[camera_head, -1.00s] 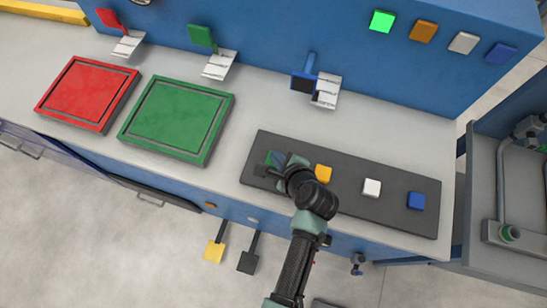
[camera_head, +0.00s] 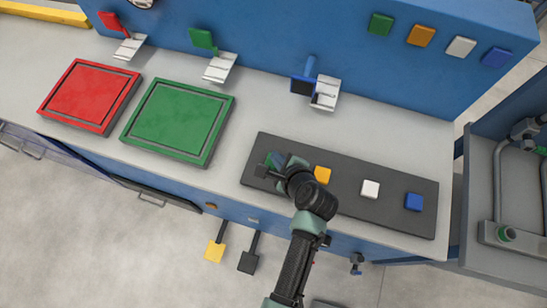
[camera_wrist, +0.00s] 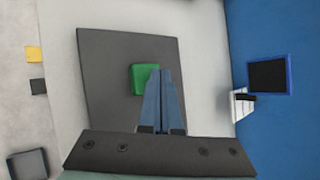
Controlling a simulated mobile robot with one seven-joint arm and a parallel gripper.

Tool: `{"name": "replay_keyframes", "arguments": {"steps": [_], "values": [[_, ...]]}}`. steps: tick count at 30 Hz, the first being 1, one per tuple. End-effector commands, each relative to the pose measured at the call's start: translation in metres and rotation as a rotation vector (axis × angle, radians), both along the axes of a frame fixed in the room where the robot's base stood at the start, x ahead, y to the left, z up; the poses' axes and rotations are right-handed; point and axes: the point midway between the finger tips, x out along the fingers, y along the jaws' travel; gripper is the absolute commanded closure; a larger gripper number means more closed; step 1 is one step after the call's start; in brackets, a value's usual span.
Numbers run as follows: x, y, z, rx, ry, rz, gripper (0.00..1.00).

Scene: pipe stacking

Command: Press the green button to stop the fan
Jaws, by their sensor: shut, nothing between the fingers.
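The green button (camera_wrist: 143,78) is a small green block on a dark button panel (camera_wrist: 105,75). In the head view the panel (camera_head: 385,212) lies on the grey worktop, and my arm partly covers the green button (camera_head: 272,158). My gripper (camera_wrist: 162,72) is shut and empty; its blue fingers overlap the right edge of the green button in the wrist view. In the head view my gripper (camera_head: 276,162) is at the panel's left end. I cannot tell whether the fingertips touch the button. The green indicator (camera_head: 381,24) on the blue wall is dark. No fan is clearly in view.
Orange (camera_head: 322,174), white (camera_head: 370,189) and blue (camera_head: 413,202) buttons sit along the same panel. A red pad (camera_head: 90,97) and a green pad (camera_head: 178,120) lie to the left. A blue bracket (camera_head: 303,84) stands behind the panel.

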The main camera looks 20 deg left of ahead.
Motion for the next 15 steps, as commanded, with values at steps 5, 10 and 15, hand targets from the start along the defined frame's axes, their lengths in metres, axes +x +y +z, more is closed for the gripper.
{"name": "replay_keyframes", "arguments": {"steps": [5, 10, 15], "values": [[0.0, 0.0, 0.002, 0.0, 0.0, 0.0, 1.0], [0.0, 0.0, 0.003, 0.0, -0.001, -0.001, 1.0], [0.0, 0.0, 0.013, 0.0, -0.001, -0.001, 1.0]]}}
